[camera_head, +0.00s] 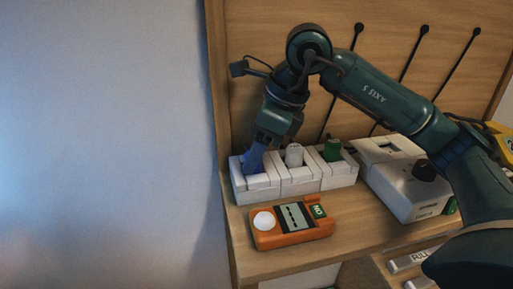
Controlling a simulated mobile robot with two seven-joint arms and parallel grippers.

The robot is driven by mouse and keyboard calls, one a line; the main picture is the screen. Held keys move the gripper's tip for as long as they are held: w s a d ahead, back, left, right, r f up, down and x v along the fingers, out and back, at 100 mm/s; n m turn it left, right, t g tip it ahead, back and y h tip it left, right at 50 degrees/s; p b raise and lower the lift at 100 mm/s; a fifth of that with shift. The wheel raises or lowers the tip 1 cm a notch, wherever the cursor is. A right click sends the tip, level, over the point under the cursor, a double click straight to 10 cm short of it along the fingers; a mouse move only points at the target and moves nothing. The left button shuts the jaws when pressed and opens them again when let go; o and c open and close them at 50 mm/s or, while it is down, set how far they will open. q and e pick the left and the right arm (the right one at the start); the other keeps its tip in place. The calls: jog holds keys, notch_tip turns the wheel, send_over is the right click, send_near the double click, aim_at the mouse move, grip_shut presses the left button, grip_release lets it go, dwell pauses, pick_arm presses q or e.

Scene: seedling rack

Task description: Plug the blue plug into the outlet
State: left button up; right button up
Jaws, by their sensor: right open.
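A white outlet block row (300,184) with three sections stands on the wooden shelf. The blue plug (252,160) is at the left section, tilted to the left in the picture, directly under my right gripper (257,150). That gripper is open and points down, with its fingers at the plug. The fingers and plug overlap in the view, so I cannot tell whether the plug is seated. A white plug (294,154) stands in the middle section and a green plug (331,150) in the right one. My left gripper is not in view.
An orange meter (290,222) with a display lies in front of the outlet row. A white box with a dark knob (424,171) stands to the right. A wooden panel (270,30) rises behind, with three dark rods. A pale wall is at the left.

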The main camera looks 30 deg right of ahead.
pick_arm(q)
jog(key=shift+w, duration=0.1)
pick_arm(e)
jog(key=shift+r, duration=0.3)
pick_arm(q)
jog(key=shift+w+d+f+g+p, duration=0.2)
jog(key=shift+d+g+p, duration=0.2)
jog(key=shift+p, duration=0.35)
pick_arm(e)
jog(key=v, duration=1.2)
jog(key=shift+s+r, duration=0.15)
jog(key=shift+r, duration=0.1)
jog(key=shift+d, duration=0.1)
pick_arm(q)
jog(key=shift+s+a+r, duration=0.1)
